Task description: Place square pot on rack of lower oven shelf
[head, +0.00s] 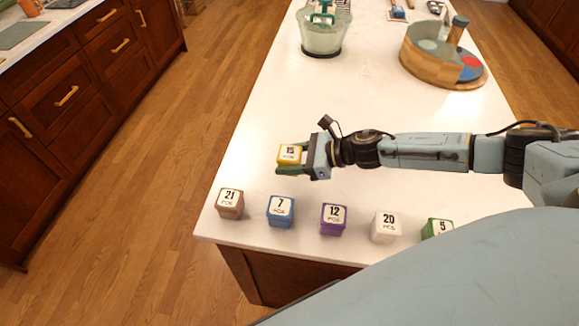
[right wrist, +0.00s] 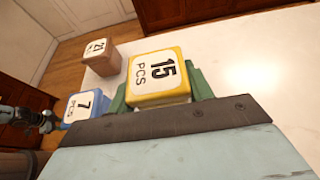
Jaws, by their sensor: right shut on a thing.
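My right gripper (head: 289,158) reaches in from the right over the white counter. It is shut on a yellow box (head: 289,153) with a white top reading "15 PCS". In the right wrist view the yellow box (right wrist: 158,78) sits between the green fingers, label facing the camera. The box is behind the row of other boxes in the head view; I cannot tell its exact height over the counter. I see no square pot and no oven rack in these frames.
Along the counter's (head: 300,100) near edge stand a brown box (head: 230,205), blue box (head: 280,212), purple box (head: 333,220), white box (head: 386,228) and green box (head: 436,229). A glass bowl (head: 322,35) and round wooden holder (head: 435,60) stand farther back. Mid-counter is clear.

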